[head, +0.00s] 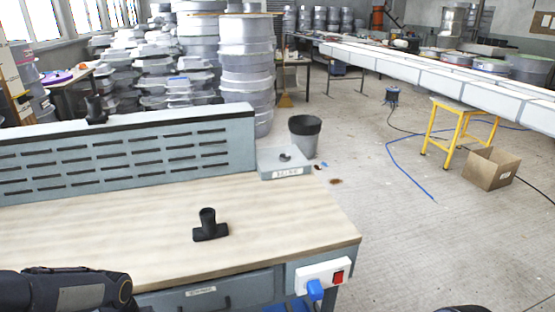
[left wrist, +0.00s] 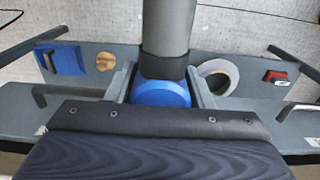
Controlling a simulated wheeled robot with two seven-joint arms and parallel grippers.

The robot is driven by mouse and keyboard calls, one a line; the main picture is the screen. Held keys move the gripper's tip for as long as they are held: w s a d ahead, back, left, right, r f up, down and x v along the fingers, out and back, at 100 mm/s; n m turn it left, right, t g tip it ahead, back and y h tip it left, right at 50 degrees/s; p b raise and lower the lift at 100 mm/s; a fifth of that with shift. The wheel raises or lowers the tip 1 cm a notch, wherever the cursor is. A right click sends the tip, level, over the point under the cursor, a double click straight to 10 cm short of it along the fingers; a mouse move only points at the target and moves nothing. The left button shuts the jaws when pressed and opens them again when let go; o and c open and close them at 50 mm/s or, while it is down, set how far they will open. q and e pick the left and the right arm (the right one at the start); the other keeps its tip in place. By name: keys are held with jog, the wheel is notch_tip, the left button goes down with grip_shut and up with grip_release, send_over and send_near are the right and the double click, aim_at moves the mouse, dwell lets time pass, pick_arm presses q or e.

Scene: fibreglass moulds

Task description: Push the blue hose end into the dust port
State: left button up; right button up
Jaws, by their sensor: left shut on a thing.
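In the left wrist view my left gripper (left wrist: 163,82) is shut on the blue hose end (left wrist: 162,95), with one finger on each side. A dark collar and a grey tube (left wrist: 166,28) run up the picture from it. A pale ring with a dark inside, which looks like the dust port (left wrist: 219,72), is just right of the gripper, partly covered by the right finger. The hose end is beside this ring; their depth gap cannot be told. My right gripper is not seen.
Near the ring are a blue socket (left wrist: 62,58), a round wooden disc (left wrist: 105,61) and a red switch (left wrist: 275,77). A black T-shaped nozzle (head: 209,227) stands on the workbench (head: 120,225). A slotted panel (head: 120,155) and a grey tray (head: 284,166) line its back.

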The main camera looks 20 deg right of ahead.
pick_arm(q)
jog(key=shift+f, duration=0.1)
jog(key=s+f, duration=0.4)
jog(key=f, duration=1.1)
jog(key=shift+r, duration=0.1)
